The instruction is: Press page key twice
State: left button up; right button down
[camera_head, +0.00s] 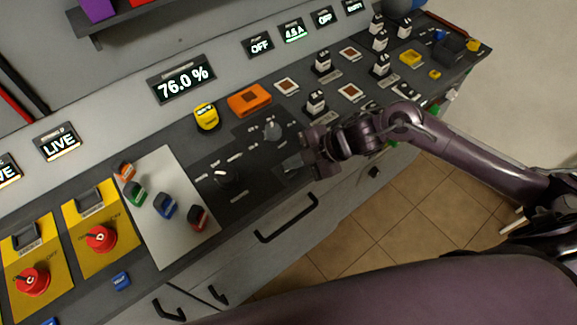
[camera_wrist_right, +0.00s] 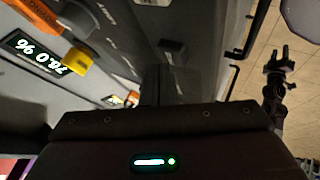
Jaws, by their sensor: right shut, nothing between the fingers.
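My right gripper (camera_head: 291,167) is shut and empty, low over the front part of the console's dark panel (camera_head: 262,181). In the right wrist view its dark fingers (camera_wrist_right: 160,88) point at the panel. A small dark key (camera_wrist_right: 172,45) shows just beyond the fingers there. I cannot read a label on it, so I cannot tell whether it is the page key. Whether the fingertips touch the panel is hidden. My left gripper (camera_wrist_right: 278,64) shows small at the right of the right wrist view, over the floor, with its fingers apart.
Near the gripper are a grey knob (camera_head: 272,130), a black knob (camera_head: 226,176), an orange block (camera_head: 249,99) and a yellow switch (camera_head: 206,117). Red knobs (camera_head: 101,237) stand at left. Upright black-and-white switches (camera_head: 316,101) stand beyond the gripper.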

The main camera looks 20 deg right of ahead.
jog(key=shift+r, duration=0.4)
notch_tip(320, 180, up, 5)
jog(key=p, duration=0.5)
jog(key=shift+r, duration=0.1)
dwell(2.3)
notch_tip(320, 180, up, 4)
jog(key=b, duration=0.5)
jog(key=shift+f, duration=0.2)
